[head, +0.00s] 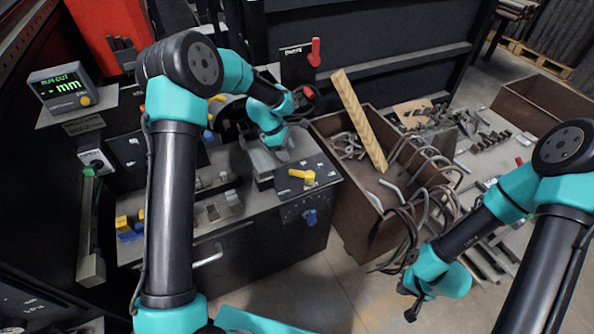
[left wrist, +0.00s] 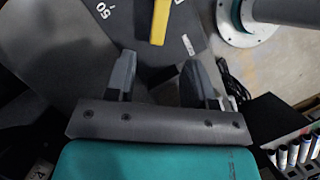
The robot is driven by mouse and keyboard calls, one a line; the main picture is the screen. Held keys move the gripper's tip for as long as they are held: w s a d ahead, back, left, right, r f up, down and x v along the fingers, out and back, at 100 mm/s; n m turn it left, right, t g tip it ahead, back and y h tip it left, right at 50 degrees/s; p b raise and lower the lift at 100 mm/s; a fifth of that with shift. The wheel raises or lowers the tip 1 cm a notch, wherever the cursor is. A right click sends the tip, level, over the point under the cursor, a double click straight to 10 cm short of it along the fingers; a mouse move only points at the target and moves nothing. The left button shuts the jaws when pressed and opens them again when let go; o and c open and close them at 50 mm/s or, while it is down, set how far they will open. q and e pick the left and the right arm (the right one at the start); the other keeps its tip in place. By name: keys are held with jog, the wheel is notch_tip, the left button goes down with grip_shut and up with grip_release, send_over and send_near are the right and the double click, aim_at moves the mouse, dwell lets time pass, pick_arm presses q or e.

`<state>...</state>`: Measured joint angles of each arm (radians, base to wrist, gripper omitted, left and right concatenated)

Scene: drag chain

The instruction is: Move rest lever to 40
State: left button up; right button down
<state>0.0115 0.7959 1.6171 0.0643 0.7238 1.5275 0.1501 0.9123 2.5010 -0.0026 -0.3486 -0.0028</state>
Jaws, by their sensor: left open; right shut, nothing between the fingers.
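A yellow lever (head: 302,175) sits on a dark plate with white marks at the right end of the bench; I take it for the rest lever. In the left wrist view a yellow lever (left wrist: 158,22) shows at the top edge, partly cut off, with a white "50" and a white tick beside it. No "40" can be read. My left gripper (head: 268,160) hangs just left of the lever in the head view. Its fingers (left wrist: 160,65) are open and empty, apart from the lever. My right gripper (head: 411,307) is shut and empty, low over the floor at the right.
A blue knob (head: 310,217) is on the bench front below the lever. A red lever (head: 315,52) is on a panel behind. A rusty bin (head: 352,215) with a wooden plank (head: 360,120) and bent rods stands close right. A display (head: 62,85) is at far left.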

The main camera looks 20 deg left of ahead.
aim_at(298, 172)
pick_arm(q)
jog(key=x, duration=1)
jog(key=shift+f, duration=0.2)
grip_shut()
